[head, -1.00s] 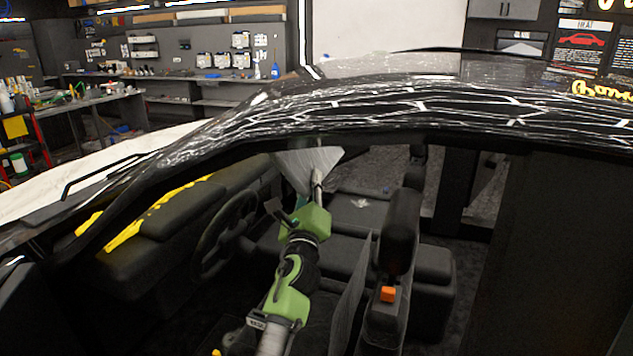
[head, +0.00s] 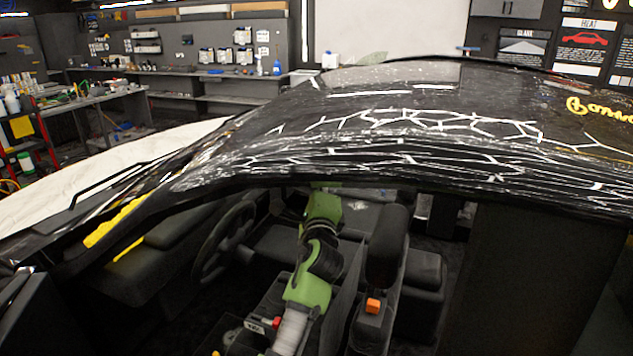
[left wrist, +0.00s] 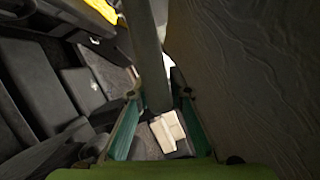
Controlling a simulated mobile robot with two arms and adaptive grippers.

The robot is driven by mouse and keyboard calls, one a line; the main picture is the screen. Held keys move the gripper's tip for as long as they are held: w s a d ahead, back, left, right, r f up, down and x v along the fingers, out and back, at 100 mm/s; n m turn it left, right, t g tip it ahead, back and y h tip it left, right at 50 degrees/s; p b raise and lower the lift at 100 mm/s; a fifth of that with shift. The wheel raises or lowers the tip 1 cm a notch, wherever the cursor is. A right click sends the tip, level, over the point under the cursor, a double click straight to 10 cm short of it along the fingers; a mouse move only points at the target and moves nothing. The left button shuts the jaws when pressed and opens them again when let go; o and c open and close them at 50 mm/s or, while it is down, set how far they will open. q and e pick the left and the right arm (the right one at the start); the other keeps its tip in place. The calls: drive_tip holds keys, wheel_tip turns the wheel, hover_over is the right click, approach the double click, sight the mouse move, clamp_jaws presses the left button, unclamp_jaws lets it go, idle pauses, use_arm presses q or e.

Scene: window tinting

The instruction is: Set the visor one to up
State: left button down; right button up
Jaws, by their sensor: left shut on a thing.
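In the left wrist view, my left gripper (left wrist: 160,95) has its teal fingers on either side of a long grey panel seen edge-on, which I take to be the visor (left wrist: 148,50). The gripper is shut on it. The panel runs close beside a broad brown textured surface, likely the roof lining (left wrist: 245,70), with a narrow gap. In the head view, my green left arm reaches up inside the car to the roof edge. The roof hides the fingertips and the visor there. My right gripper is not in view.
The dark car roof (head: 440,100) spans above the arm. The steering wheel (head: 222,242) is left of the arm, and a black seat (head: 386,248) with an orange buckle (head: 373,305) is right. A pale object (left wrist: 168,130) shows beyond the fingers.

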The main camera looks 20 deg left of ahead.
use_arm(q)
drive_tip(key=shift+r, duration=1.05)
drive_tip(key=c, duration=2)
unclamp_jaws()
drive_tip(key=shift+o, duration=0.2)
drive_tip(key=shift+f, duration=0.35)
drive_tip(key=v, duration=1.2)
